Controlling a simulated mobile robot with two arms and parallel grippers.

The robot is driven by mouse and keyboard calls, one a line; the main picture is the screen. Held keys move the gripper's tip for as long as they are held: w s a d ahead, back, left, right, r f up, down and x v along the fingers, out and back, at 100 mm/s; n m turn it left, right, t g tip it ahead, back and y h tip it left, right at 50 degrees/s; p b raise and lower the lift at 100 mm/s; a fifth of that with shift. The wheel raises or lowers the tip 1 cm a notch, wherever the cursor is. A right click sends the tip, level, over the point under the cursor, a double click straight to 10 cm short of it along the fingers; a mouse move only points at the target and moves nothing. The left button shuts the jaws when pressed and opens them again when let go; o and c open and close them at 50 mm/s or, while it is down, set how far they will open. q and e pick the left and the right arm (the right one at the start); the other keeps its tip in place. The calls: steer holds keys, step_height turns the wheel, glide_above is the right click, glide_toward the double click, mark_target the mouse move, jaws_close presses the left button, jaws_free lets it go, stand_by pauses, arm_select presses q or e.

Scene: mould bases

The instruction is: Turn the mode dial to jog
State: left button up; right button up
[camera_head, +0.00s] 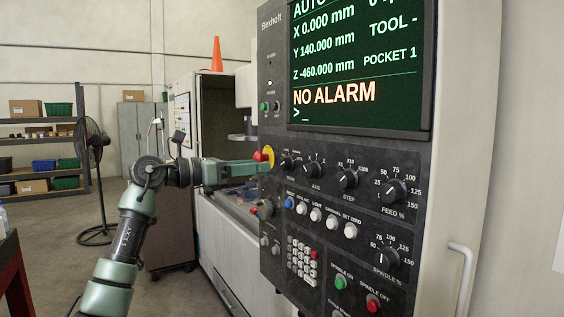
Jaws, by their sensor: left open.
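The mode dial (287,163) is a small black knob with a white pointer mark, at the left end of the dial row on the machine's control panel (345,270). The word MODE shows below it; its position labels are too small to read. The screen (360,60) reads AUTO at its cut-off top edge. My left gripper (265,168) comes in from the left, its tips just left of the mode dial. It is open, and I see nothing held. I cannot tell whether it touches the panel. My right gripper is out of view.
A red emergency stop (259,156) on a yellow plate sits close by my left gripper tips. The axis dial (311,169) and step dial (347,179) lie to the right. Coloured buttons (316,214) run below. A fan (90,150) and shelves (40,150) stand far left.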

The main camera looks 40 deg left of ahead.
mark_target(281, 164)
arm_select(q)
steer(key=x, duration=0.1)
steer(key=p+x, duration=0.1)
steer(key=shift+w+r+p, duration=0.25)
steer(key=shift+w+p, duration=0.05)
steer(key=shift+w, duration=0.15)
steer(key=shift+d+p+x, duration=0.25)
steer(key=shift+p+x, duration=0.2)
steer(key=shift+x, duration=0.65)
steer(key=shift+w+d+f, duration=0.1)
steer(key=shift+w+d, duration=0.05)
steer(key=shift+w, duration=0.05)
steer(key=shift+w+f, duration=0.1)
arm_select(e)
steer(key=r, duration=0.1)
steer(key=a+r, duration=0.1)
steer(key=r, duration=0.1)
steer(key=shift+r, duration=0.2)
arm_select(q)
jaws_close()
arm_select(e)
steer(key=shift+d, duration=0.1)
